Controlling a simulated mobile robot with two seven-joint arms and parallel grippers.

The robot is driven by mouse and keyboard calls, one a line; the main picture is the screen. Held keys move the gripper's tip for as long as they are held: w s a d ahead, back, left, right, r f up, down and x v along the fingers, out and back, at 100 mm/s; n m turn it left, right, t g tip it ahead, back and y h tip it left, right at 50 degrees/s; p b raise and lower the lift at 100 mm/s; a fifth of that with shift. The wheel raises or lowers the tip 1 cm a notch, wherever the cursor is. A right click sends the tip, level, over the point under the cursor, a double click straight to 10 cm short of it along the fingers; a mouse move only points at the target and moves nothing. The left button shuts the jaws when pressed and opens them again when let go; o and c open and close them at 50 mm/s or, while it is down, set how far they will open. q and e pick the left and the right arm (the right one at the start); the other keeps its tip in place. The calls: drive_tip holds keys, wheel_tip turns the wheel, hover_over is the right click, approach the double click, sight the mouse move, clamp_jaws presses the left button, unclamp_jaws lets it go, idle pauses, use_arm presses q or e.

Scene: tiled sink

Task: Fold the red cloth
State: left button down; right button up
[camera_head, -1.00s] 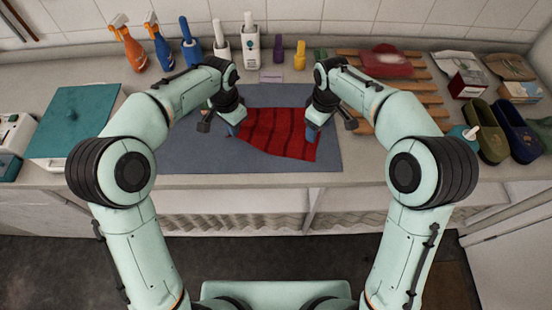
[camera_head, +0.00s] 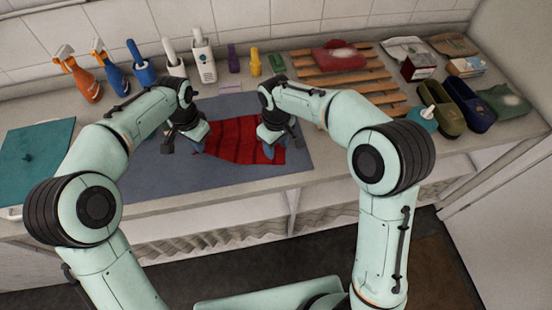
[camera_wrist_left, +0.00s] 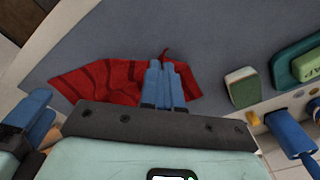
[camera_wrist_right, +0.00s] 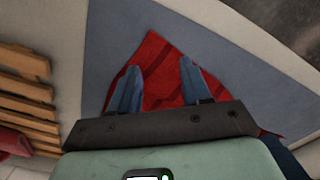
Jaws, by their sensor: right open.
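The red cloth (camera_head: 238,137) with darker stripes lies spread on the blue-grey mat (camera_head: 160,178). My left gripper (camera_head: 199,146) is at the cloth's left end. In the left wrist view its blue fingers (camera_wrist_left: 163,75) are close together over the cloth (camera_wrist_left: 100,83), and a small red tip of cloth sticks out at the fingertips. My right gripper (camera_head: 268,151) is at the cloth's right part. In the right wrist view its fingers (camera_wrist_right: 159,80) are apart, with the cloth (camera_wrist_right: 160,88) showing between and below them. Whether they touch it cannot be told.
Spray bottles (camera_head: 78,75) and other bottles stand along the tiled wall behind the mat. A slatted wooden rack (camera_head: 375,90) with a folded red cloth (camera_head: 338,57) is at the back right. The front of the mat is clear.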

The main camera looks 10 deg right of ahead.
sight(277, 160)
drive_tip(key=shift+f, duration=2.55)
clamp_jaws()
drive_tip(key=shift+r, duration=2.5)
